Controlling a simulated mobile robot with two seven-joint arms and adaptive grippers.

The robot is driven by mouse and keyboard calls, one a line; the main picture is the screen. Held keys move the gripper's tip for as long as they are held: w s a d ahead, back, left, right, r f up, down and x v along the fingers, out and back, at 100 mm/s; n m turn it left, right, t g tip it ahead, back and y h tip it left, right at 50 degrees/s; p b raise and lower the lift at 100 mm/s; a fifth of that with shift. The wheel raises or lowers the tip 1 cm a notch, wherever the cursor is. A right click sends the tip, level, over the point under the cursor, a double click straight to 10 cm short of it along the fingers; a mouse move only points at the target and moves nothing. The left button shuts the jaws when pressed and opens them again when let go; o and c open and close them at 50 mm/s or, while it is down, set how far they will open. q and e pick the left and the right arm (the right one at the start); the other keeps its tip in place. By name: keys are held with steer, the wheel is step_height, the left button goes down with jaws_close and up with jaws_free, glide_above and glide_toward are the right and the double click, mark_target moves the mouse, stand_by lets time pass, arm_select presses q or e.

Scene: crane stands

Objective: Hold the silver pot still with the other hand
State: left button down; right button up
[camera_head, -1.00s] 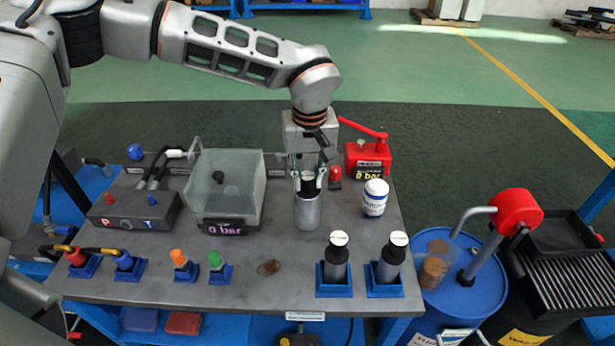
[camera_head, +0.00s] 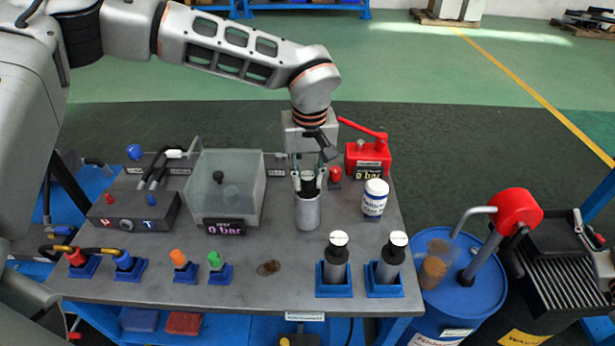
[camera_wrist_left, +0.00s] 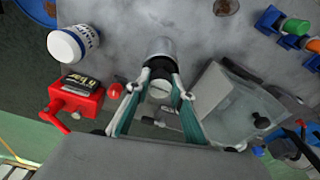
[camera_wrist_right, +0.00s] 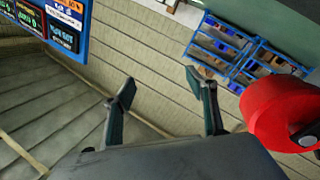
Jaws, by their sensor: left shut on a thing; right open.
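The silver pot (camera_head: 308,213) stands upright on the grey table, in the middle of the head view. A dark piece with a pale round top (camera_head: 308,176) sits in its mouth; the pale slotted top also shows in the left wrist view (camera_wrist_left: 160,88). My left gripper (camera_head: 308,181) points down from above, its fingers shut around this piece at the pot's top. The pot's wall (camera_wrist_left: 160,47) shows beyond the fingers in the left wrist view. My right gripper (camera_wrist_right: 160,84) is open and empty, away from the pot; part of it shows at the head view's right edge.
A white jar (camera_head: 375,198) and a red hand pump (camera_head: 368,160) stand right of the pot, a clear box (camera_head: 225,188) left. Two dark cylinders in blue holders (camera_head: 335,290) stand in front. A blue drum with a red-headed pump (camera_head: 515,210) is beyond the table's right edge.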

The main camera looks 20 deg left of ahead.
steer(key=w+a+r+n+t+y, duration=0.15)
steer(key=w+r, duration=0.25)
steer(key=r, duration=0.4)
steer(key=w+r+t+y, duration=0.2)
steer(key=w+r, duration=0.2)
steer(key=r, duration=0.4)
steer(key=w+a+r+n+g+y, duration=0.1)
steer(key=a+n+g+y, duration=0.35)
steer(key=a, duration=0.85)
steer(key=w+a+r+n+g+y, duration=0.1)
steer(key=a+n+y, duration=0.1)
steer(key=a+y, duration=0.8)
steer(key=n+g+h, duration=0.7)
steer(key=g+h, duration=0.3)
steer(key=g, duration=0.9)
glide_above(319, 212)
steer(key=w+d, duration=0.3)
steer(key=d, duration=0.2)
step_height(319, 212, down, 20)
steer(key=shift+a+r+x, duration=0.1)
steer(key=shift+a+x, duration=0.05)
steer(key=shift+x, duration=2)
steer(key=shift+a+r+x, duration=0.15)
steer(key=shift+x, duration=2)
